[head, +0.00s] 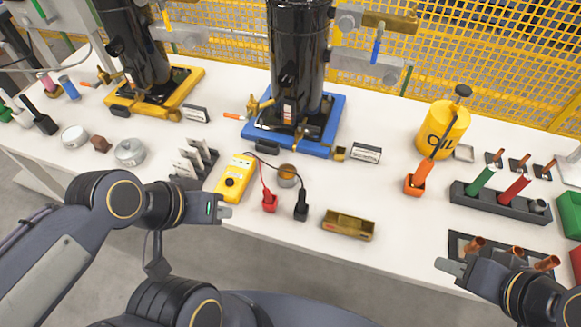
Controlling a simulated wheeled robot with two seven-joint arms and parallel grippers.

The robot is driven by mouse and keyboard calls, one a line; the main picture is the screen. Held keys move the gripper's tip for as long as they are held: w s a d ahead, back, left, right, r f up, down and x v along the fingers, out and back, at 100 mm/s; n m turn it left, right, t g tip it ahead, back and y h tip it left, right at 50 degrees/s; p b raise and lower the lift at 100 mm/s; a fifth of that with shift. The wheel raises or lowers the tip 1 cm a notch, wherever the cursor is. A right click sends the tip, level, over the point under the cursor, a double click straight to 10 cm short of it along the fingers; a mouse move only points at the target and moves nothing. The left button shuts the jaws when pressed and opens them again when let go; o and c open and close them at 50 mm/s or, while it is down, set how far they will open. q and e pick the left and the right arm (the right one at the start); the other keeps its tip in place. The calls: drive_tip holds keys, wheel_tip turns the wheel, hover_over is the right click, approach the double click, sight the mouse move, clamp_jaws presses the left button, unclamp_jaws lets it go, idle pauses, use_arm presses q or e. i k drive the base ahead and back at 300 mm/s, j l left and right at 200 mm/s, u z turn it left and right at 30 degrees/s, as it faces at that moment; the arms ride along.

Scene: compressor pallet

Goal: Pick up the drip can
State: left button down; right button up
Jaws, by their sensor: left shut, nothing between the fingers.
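A small open round can with a brown inside (288,175) stands on the white table in front of the blue pallet; it looks like the drip can, though no label shows. A dark cable passes by it. My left gripper (226,205) is shut and empty, to the left and nearer than the can, just in front of the yellow meter (232,182). My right gripper (449,267) is at the table's front right, far from the can; its finger gap is not clear.
A red clip (269,202) and a black clip (301,207) stand close in front of the can. A brass tray (348,224) lies to the right. The blue pallet (290,146) with a black compressor is behind. A yellow oil can (443,128) stands further right.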

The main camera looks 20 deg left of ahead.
sight(286, 180)
drive_tip(key=i+j+z, duration=0.1)
drive_tip(key=j, duration=1.15)
drive_tip(key=j+z, duration=0.1)
drive_tip(key=j, duration=1.1)
drive_tip(key=i, duration=0.05)
